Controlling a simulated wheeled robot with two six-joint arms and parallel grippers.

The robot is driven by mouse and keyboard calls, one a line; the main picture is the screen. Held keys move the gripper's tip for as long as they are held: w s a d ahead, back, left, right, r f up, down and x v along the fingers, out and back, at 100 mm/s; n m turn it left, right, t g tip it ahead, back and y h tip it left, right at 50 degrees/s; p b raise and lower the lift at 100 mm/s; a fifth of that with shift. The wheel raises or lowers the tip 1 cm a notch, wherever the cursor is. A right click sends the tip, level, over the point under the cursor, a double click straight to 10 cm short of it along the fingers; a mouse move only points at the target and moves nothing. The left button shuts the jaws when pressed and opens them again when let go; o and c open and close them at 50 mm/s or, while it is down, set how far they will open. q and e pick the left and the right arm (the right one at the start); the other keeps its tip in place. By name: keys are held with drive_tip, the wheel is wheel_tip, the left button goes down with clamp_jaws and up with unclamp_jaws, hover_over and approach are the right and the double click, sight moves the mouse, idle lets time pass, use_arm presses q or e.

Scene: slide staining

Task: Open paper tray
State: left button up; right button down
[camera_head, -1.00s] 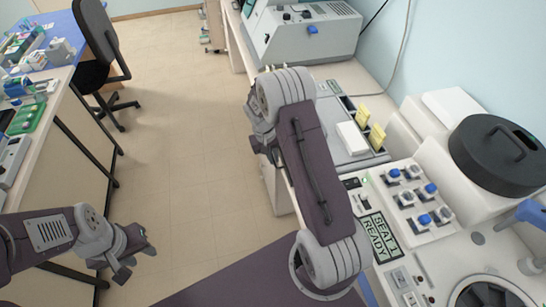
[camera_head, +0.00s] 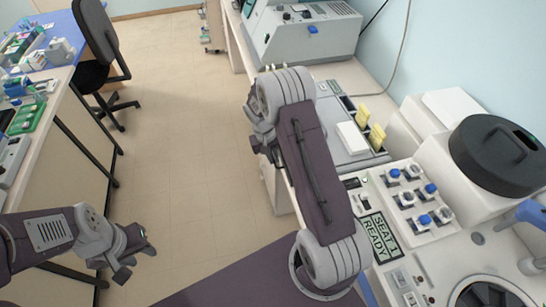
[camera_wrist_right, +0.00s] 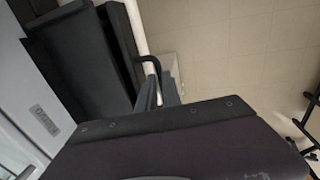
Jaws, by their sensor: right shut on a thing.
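In the right wrist view a dark tray or drawer (camera_wrist_right: 85,60), likely the paper tray, juts from a pale machine front at the left. A black curved handle (camera_wrist_right: 152,63) stands at its right side. My right gripper (camera_wrist_right: 160,90) is shut on this handle; the exact contact is partly hidden by the gripper's own body. In the head view my right gripper (camera_head: 262,140) is beside the right bench's front edge, and the tray is hidden behind the arm. My left gripper (camera_head: 138,262) is open and empty over the floor at the lower left.
The right bench carries a grey machine with yellow parts (camera_head: 376,138), a panel of blue and white knobs (camera_head: 430,190) and a display reading SEAT 1 READY (camera_head: 379,238). A black chair (camera_head: 98,50) stands by the left bench (camera_head: 55,160). The floor between (camera_head: 180,130) is clear.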

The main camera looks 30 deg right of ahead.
drive_tip(key=shift+r, duration=0.1)
drive_tip(key=w+a, duration=0.2)
drive_tip(key=a, duration=0.7)
drive_tip(key=shift+w+a+b, duration=0.3)
drive_tip(key=shift+a+b, duration=0.1)
drive_tip(key=shift+b, duration=0.05)
drive_tip(key=c, duration=1.8)
unclamp_jaws()
drive_tip(key=shift+s, duration=0.1)
drive_tip(key=shift+r, duration=0.1)
